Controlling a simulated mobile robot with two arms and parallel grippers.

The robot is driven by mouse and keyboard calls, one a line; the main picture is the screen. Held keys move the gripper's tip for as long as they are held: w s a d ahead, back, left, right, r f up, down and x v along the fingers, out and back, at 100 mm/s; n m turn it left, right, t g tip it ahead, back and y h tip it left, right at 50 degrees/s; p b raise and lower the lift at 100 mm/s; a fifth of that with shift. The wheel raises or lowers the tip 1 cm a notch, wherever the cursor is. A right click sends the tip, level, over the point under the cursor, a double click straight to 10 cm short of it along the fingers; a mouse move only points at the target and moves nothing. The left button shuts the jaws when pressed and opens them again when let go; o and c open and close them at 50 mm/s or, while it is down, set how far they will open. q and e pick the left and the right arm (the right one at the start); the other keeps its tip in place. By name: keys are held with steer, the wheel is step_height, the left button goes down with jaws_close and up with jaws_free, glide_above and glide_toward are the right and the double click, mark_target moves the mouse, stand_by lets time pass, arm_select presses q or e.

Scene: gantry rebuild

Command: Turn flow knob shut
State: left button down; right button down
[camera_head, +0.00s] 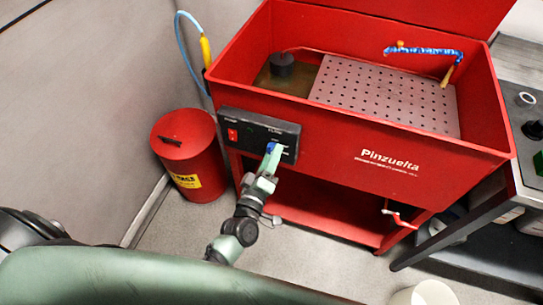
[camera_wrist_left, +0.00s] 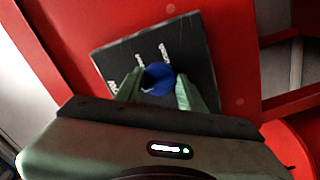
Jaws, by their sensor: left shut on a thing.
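The flow knob is a small blue knob (camera_head: 270,147) on a black control panel (camera_head: 238,124) on the front of the red parts washer (camera_head: 330,135). The knob also shows in the left wrist view (camera_wrist_left: 158,78), between the two green fingers. My left gripper (camera_head: 274,154) is at the panel, shut on the blue knob, with its fingers on either side of it. The gripper hides part of the knob in the head view. White markings show on the panel above the knob in the wrist view. My right gripper is not in view.
A red lit-looking switch (camera_head: 232,134) sits left of the knob on the panel. A red can (camera_head: 190,155) stands on the floor at left. A drain valve (camera_head: 398,214) hangs at lower right, and a white bucket (camera_head: 428,294) is near the bottom edge.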

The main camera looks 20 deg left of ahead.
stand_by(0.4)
arm_select(q)
steer(key=c, duration=0.9)
jaws_free()
steer(key=shift+s+a+b, duration=0.15)
steer(key=shift+s+b, duration=0.2)
steer(key=shift+s, duration=3.6)
